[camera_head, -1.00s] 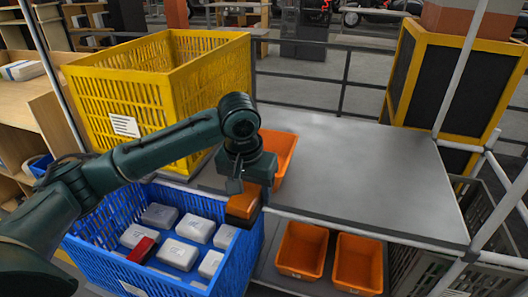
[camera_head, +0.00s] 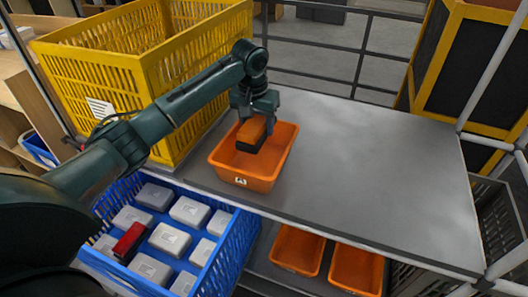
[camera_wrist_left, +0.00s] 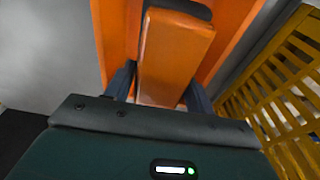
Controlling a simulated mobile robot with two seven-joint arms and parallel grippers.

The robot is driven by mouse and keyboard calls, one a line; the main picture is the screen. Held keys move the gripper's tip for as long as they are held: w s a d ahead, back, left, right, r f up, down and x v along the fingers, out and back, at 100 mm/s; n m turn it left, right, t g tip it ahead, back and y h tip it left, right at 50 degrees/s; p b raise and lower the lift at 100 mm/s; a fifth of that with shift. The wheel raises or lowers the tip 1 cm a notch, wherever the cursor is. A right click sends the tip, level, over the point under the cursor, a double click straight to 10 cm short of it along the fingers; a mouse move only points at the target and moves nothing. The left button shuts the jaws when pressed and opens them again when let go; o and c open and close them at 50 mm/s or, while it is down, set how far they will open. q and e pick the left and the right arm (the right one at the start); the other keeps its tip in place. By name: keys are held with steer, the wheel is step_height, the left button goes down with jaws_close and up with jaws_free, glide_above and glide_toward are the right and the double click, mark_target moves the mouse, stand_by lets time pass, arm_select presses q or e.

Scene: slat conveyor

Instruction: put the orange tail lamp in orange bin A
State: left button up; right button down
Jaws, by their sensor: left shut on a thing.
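The orange tail lamp (camera_head: 251,133) is an orange block with a dark underside. My left gripper (camera_head: 257,115) is shut on it and holds it, tilted, over the inside of an orange bin (camera_head: 240,181) on the grey table. The bin has a small white label with a dark mark, which looks like an A. In the left wrist view the lamp (camera_wrist_left: 173,55) sits between the two fingers (camera_wrist_left: 158,85), with the orange bin wall (camera_wrist_left: 115,35) around it. Whether the lamp touches the bin floor is hard to tell. My right gripper is not in view.
A blue crate (camera_head: 228,255) with several white boxes and one red block (camera_head: 130,240) stands in front. A tall yellow crate (camera_head: 160,100) stands left of the bin. Two orange bins (camera_head: 298,249) (camera_head: 356,270) sit below the table. The table's right side (camera_head: 390,170) is clear.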

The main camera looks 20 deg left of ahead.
mark_target(253, 124)
arm_select(q)
steer(key=f, duration=0.4)
steer(key=shift+s, duration=0.2)
steer(key=shift+f, duration=2.8)
steer(key=shift+f, duration=0.1)
steer(key=o, duration=1.1)
steer(key=r, duration=0.4)
steer(key=s+r, duration=0.1)
steer(key=r, duration=0.7)
steer(key=shift+s, duration=0.4)
steer(key=shift+s, duration=0.1)
